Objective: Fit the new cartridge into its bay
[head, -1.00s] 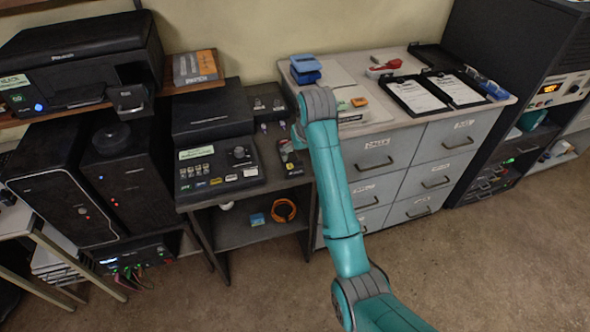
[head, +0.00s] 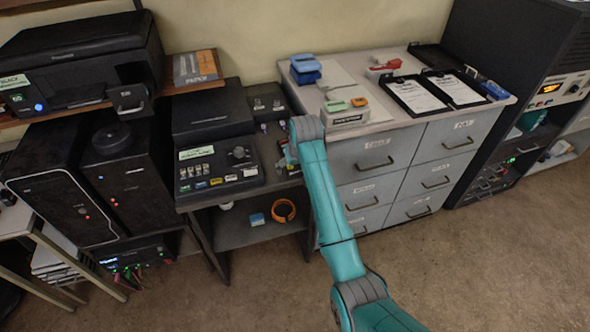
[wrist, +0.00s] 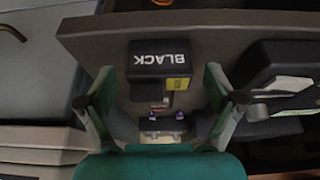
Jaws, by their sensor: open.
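A black cartridge (wrist: 160,60) with white BLACK lettering and a yellow sticker lies on the dark desk (wrist: 205,48) in the wrist view. My gripper (wrist: 159,82) is open, with one finger on each side of the cartridge and visible gaps to it. In the head view my arm mostly hides the cartridge at the desk's right side. The printer (head: 85,65) stands on the shelf at upper left, with a small dark part (head: 128,99) jutting from its front. I cannot tell whether that part is the bay.
A control console (head: 215,170) stands on the desk left of my arm. A paper box (head: 195,67) lies beside the printer. The floor in front is clear.

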